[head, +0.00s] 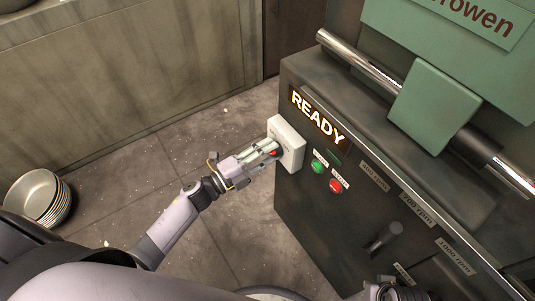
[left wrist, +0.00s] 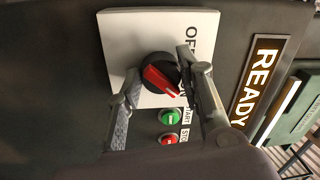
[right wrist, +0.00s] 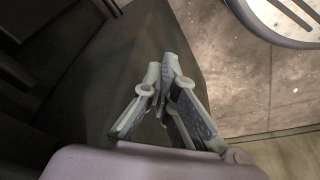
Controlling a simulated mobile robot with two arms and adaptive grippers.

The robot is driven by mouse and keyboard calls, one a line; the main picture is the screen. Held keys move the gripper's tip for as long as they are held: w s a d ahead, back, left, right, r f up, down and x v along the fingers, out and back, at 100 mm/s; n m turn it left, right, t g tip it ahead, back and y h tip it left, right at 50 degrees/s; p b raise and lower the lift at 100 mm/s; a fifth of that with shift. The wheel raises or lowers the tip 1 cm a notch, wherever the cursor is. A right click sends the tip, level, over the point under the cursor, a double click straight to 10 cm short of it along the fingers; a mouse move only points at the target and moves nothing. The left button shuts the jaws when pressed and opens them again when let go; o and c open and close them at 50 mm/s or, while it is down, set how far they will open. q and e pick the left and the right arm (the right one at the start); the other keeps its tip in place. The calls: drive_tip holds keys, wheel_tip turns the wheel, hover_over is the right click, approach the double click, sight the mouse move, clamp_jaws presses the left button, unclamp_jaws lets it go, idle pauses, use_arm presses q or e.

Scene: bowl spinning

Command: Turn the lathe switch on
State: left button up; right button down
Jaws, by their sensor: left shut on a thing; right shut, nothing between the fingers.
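The lathe switch is a red knob on a black round base (left wrist: 160,76), on a white plate (left wrist: 118,38) fixed to the dark machine front. The white plate also shows in the head view (head: 291,134). My left gripper (head: 272,152) reaches it from the left, its fingers closed around the knob, one on each side. In the left wrist view the knob sits at a slant; OFF is partly readable and the other label is mostly hidden by a finger. My right gripper (right wrist: 165,85) is shut and empty, beside a dark surface.
A lit READY sign (head: 317,117) is beside the switch. A green button (head: 317,167) and a red button (head: 336,186) sit close by. A dark lever (head: 384,238) sticks out further right. Stacked bowls (head: 40,198) stand at far left. Open floor lies left of the machine.

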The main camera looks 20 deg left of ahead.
use_arm(q)
drive_tip(key=shift+m, duration=0.3)
use_arm(e)
drive_tip(key=shift+r, duration=0.4)
use_arm(q)
drive_tip(key=o, duration=1.2)
drive_tip(key=shift+c, duration=0.2)
drive_tip(key=v, duration=1.2)
